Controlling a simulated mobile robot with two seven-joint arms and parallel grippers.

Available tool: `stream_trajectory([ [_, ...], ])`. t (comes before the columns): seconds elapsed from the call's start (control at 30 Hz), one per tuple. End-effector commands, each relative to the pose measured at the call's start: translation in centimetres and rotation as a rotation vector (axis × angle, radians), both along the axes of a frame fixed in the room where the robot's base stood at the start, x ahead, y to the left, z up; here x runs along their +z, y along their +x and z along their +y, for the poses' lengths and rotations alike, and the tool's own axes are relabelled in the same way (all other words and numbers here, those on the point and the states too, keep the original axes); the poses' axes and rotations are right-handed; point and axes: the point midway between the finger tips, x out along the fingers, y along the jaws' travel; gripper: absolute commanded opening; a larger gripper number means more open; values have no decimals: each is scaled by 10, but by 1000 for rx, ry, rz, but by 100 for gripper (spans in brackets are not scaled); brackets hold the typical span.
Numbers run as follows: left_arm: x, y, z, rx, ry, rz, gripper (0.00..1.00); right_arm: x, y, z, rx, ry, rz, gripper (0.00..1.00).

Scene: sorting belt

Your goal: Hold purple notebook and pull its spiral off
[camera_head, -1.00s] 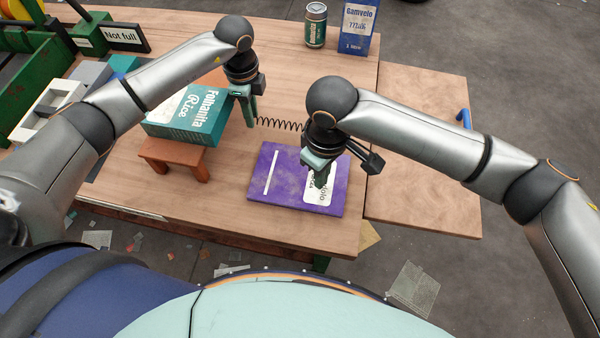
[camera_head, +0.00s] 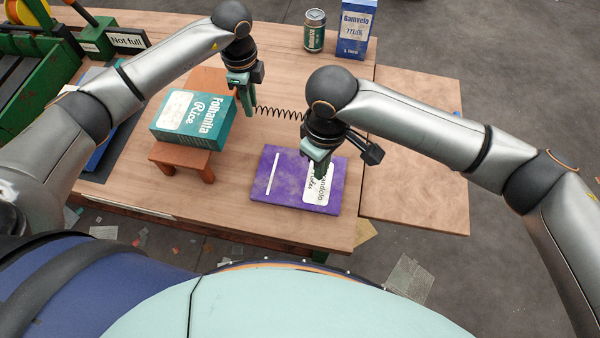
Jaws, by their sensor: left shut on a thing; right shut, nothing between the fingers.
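The purple notebook (camera_head: 263,188) lies flat on the wooden table, with a white strip and a white label on its cover. The black spiral (camera_head: 278,112) is apart from the notebook, stretched out behind it. My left gripper (camera_head: 249,108) is shut on the spiral's left end, beside the rice box. My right gripper (camera_head: 319,172) is shut and empty, pointing down at the notebook's label. I cannot tell whether its tips touch the cover. The spiral's right end is close to my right wrist.
A teal rice box (camera_head: 190,118) rests on a small brown stand (camera_head: 180,156) at left. A green can (camera_head: 314,32) and a blue milk carton (camera_head: 355,28) stand at the back. A "Not full" sign (camera_head: 127,40) is at far left. The right side panel (camera_head: 415,190) is clear.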

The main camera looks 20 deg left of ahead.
Motion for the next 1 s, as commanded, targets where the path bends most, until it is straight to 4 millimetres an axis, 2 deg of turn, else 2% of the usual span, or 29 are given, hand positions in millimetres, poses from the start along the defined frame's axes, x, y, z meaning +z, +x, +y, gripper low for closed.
stream_trajectory([
  [0.03,6,0,0,0,0,0,0,6,0,0,0,0,0,0],
  [0.5,34,0,0,0,0,0,0,30,0,0,0,0,0,0],
  [1.0,36,0,0,0,0,0,0,31,0,0,0,0,0,0],
])
